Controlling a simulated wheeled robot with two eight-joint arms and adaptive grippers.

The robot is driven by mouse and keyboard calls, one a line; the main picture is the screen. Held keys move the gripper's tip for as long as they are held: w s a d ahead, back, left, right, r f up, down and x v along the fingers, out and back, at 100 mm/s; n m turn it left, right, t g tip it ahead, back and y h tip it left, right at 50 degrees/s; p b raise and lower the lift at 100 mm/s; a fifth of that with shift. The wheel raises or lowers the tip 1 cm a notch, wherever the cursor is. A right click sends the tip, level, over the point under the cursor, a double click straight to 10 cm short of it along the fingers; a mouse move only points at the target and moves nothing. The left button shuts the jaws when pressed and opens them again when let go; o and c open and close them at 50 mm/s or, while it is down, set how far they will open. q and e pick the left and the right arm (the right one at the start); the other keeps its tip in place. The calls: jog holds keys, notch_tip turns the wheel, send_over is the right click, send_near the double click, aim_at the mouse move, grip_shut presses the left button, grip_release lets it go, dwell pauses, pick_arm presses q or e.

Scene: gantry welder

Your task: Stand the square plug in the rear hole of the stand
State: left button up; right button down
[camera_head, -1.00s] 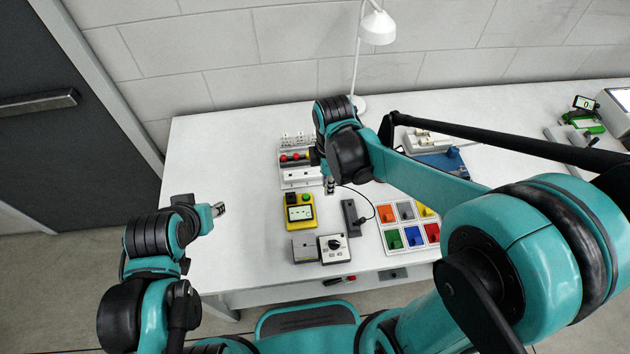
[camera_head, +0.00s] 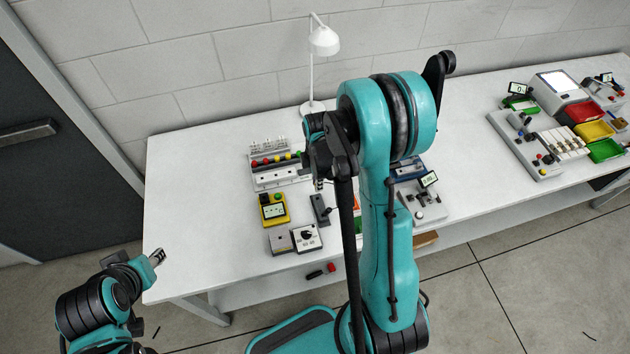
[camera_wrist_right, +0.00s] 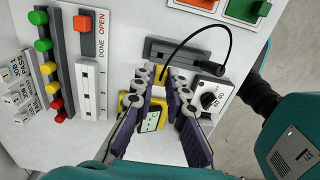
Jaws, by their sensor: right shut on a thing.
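The stand is a dark grey block (camera_head: 320,211) on the table, right of the yellow device. In the wrist view the stand (camera_wrist_right: 190,52) lies beyond my fingertips. My right gripper (camera_head: 319,184) hangs near the stand's rear end in the head view. In the wrist view its fingers (camera_wrist_right: 168,74) are shut on the square plug, which they mostly hide. A thin black cable (camera_wrist_right: 196,36) arcs from the fingertips to a black end by the stand's front part.
The yellow device (camera_head: 273,209) and a knob box (camera_head: 307,237) stand close to the stand. A button row (camera_head: 276,160) lies behind. A white lamp (camera_head: 323,42) stands at the back. The table's left part is clear.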

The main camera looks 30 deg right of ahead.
notch_tip(320, 180, down, 2)
jog(key=shift+f+b, duration=0.1)
jog(key=shift+b, duration=0.5)
jog(key=shift+f+b, duration=0.85)
jog(key=shift+b, duration=0.05)
jog(key=shift+b, duration=0.3)
jog(key=shift+f+b, duration=0.35)
jog(key=shift+f, duration=0.05)
jog(key=shift+f+b, duration=0.35)
jog(key=shift+b, duration=0.1)
jog(key=shift+f+b, duration=0.3)
jog(key=shift+b, duration=0.05)
jog(key=shift+f, duration=0.1)
dwell(0.6)
